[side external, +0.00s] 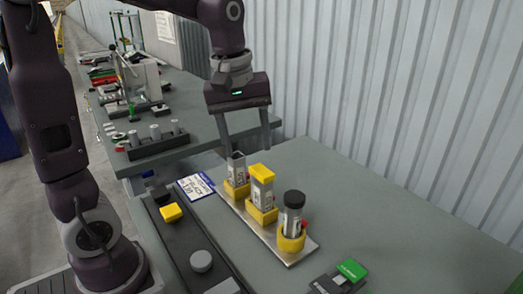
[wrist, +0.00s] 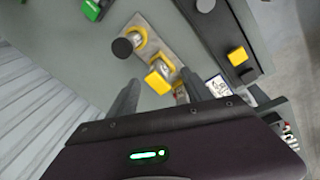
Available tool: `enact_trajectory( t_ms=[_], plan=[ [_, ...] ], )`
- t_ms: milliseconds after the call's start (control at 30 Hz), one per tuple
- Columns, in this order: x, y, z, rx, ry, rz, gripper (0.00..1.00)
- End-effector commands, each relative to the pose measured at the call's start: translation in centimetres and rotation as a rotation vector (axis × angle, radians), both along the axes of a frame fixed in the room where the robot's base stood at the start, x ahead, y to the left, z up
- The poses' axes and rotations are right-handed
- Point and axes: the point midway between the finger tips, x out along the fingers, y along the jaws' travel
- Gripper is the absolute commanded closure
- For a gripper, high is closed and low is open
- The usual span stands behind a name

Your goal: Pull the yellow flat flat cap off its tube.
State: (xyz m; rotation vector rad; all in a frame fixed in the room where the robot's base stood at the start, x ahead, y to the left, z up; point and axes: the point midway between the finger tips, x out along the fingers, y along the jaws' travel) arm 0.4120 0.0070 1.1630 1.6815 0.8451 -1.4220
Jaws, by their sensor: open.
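The yellow flat cap (side external: 262,172) sits on the middle tube (side external: 262,192), which stands upright in a yellow holder. In the wrist view the yellow cap (wrist: 158,83) appears between the two fingers. My gripper (side external: 247,149) is open and empty, pointing down above and a little behind the row of tubes. Its fingertips are apart from the cap.
A black-capped tube (side external: 293,215) stands to the right and a tube without a coloured cap (side external: 236,168) to the left, close beside the middle one. A loose yellow block (side external: 171,212) lies on a dark strip. A green-topped item (side external: 351,270) is at the front.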

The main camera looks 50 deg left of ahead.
Motion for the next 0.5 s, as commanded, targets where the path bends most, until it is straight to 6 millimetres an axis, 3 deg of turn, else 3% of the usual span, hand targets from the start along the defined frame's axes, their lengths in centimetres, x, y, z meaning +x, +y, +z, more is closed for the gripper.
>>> enact_trajectory(
  t_ms=[33, 100, 200, 367, 500],
  plan=[
    [2.2, 1.2, -1.4, -0.021, 0.049, 0.132, 0.42],
    [4.5, 2.7, -3.0, -0.040, 0.099, 0.305, 0.42],
    [6.3, 3.9, -4.8, -0.049, 0.142, 0.457, 0.42],
    [6.8, 4.4, -6.6, -0.053, 0.158, 0.516, 0.42],
    [6.7, 4.3, -9.2, -0.052, 0.159, 0.514, 0.42]
  ],
)
